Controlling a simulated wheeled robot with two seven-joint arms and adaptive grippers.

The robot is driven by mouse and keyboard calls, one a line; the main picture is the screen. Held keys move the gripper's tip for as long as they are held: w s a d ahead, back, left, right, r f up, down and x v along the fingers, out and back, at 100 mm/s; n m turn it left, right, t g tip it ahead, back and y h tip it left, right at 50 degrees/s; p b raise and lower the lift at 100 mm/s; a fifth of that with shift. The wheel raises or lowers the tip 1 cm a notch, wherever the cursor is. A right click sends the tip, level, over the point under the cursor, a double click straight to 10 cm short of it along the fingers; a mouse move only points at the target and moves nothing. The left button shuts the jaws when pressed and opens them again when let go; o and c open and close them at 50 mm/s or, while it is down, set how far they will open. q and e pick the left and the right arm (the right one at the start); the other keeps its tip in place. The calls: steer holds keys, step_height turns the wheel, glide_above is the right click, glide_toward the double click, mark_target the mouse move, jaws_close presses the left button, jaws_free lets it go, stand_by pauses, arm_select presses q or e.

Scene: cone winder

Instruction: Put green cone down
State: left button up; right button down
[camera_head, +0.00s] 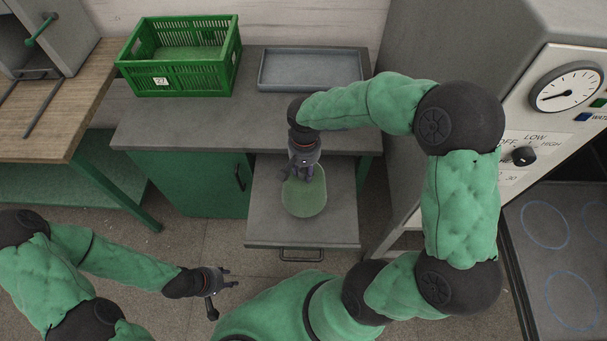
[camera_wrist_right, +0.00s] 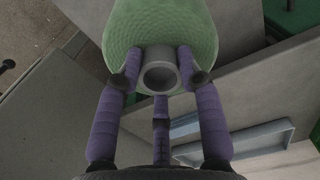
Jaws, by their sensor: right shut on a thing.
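The green cone (camera_head: 304,194) is pale green with a rounded shape. In the head view it is at my right gripper (camera_head: 303,170), over the pulled-out grey shelf (camera_head: 335,222). In the right wrist view the cone (camera_wrist_right: 190,28) shows its grey tube end (camera_wrist_right: 160,76) between the fingers of my right gripper (camera_wrist_right: 161,80), which is shut on it. I cannot tell whether the cone touches the shelf. My left gripper (camera_head: 224,290) is at the lower left above the floor, empty, with its fingers apart.
A green crate (camera_head: 180,75) and a blue-grey tray (camera_head: 312,84) stand on the grey worktop (camera_head: 160,120) behind the shelf. A wooden table (camera_head: 50,125) is at the left. A machine with a dial (camera_head: 566,91) stands at the right. The shelf is bare around the cone.

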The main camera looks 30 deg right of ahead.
steer(key=shift+w+f+b, duration=0.15)
steer(key=shift+f+b, duration=0.2)
steer(key=shift+f, duration=0.5)
steer(key=shift+w+f+b, duration=0.15)
steer(key=shift+f+b, duration=0.15)
steer(key=shift+f, duration=0.7)
steer(key=c, duration=0.8)
jaws_free()
steer(key=shift+s+f, duration=0.1)
steer(key=shift+r, duration=0.2)
step_height(320, 180, up, 12)
steer(key=p, duration=0.3)
steer(key=shift+p, duration=0.3)
